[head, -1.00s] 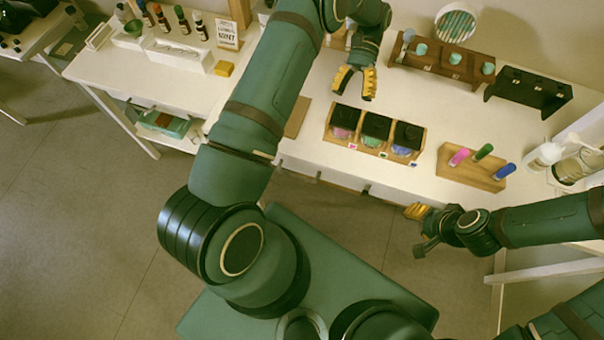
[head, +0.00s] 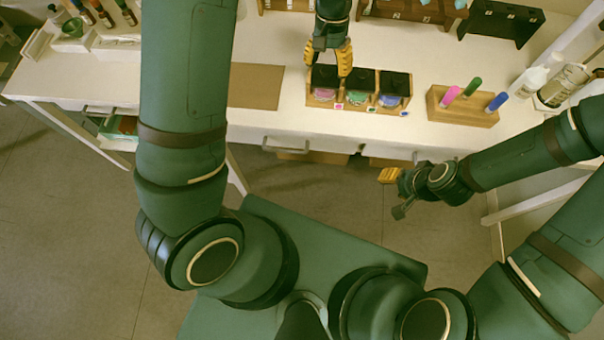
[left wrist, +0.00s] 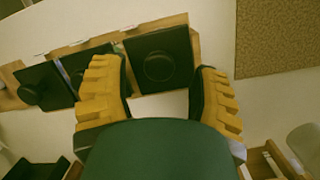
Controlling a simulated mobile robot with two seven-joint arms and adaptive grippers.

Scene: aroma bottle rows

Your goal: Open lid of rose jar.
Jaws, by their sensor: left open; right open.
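Three jars with square black lids stand in a wooden rack (head: 348,107) on the white table. The jar with pink contents (head: 324,94), likely the rose jar, is at the left end, with its black lid (head: 325,75) on. The green jar (head: 359,97) and blue jar (head: 391,101) beside it are also lidded. My left gripper (head: 328,62) is open above the pink jar, pointing down. In the left wrist view, a black lid with a round knob (left wrist: 160,66) lies between its open fingers. Whether they touch it is unclear. My right gripper (head: 393,193) is open and empty in front of the table.
A wooden block with pink, green and blue capped sticks (head: 464,105) stands right of the rack. A brown mat (head: 255,86) lies to the left. White bottles (head: 530,82) stand at the right. A black stand (head: 502,22) is behind.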

